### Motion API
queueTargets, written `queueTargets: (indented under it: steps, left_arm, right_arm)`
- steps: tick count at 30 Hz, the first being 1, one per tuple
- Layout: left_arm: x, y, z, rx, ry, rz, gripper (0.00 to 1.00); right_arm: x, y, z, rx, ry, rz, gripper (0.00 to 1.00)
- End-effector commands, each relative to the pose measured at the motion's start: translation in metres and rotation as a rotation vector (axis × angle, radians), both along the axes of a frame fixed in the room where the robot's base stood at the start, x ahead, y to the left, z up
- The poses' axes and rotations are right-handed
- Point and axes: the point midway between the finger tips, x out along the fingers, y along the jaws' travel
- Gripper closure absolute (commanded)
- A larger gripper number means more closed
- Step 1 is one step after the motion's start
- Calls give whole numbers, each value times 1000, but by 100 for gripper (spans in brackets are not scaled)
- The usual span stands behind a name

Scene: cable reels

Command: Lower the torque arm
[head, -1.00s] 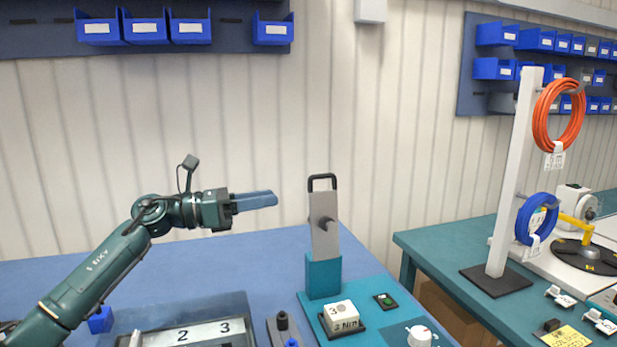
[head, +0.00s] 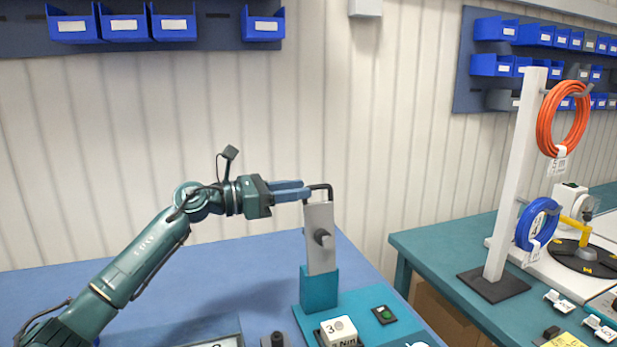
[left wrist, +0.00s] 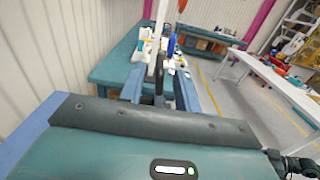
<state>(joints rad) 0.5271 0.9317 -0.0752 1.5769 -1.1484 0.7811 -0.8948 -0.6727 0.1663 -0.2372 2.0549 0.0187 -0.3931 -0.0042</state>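The torque arm (head: 320,238) is a grey upright plate with a dark knob and a black loop handle (head: 329,189) on top. It stands upright in a teal block (head: 319,288) on the blue bench. My left gripper (head: 305,190) reaches in from the left, its fingertips at the handle. In the left wrist view my left gripper's fingers (left wrist: 158,90) are spread, with the dark handle between them and gaps on both sides. I cannot tell whether a finger touches it. My right gripper is not in view.
To the right, a white post (head: 514,180) carries orange (head: 563,119) and blue (head: 538,224) cable coils. Blue bins (head: 174,24) hang on the wall above.

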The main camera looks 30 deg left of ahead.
Motion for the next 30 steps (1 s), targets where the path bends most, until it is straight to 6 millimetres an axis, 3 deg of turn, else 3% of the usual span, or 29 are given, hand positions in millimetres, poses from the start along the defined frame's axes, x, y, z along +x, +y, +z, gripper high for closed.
queueTargets:
  steps: [6, 18, 30]
  left_arm:
    - [21, -18, 2, -1, 0, -1, 68]
    - [25, -22, -1, 1, 0, 0, 68]
    - [25, -22, -1, 1, 0, 0, 100]
  right_arm:
    - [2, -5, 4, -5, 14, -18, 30]
    - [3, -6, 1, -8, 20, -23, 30]
    - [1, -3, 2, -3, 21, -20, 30]
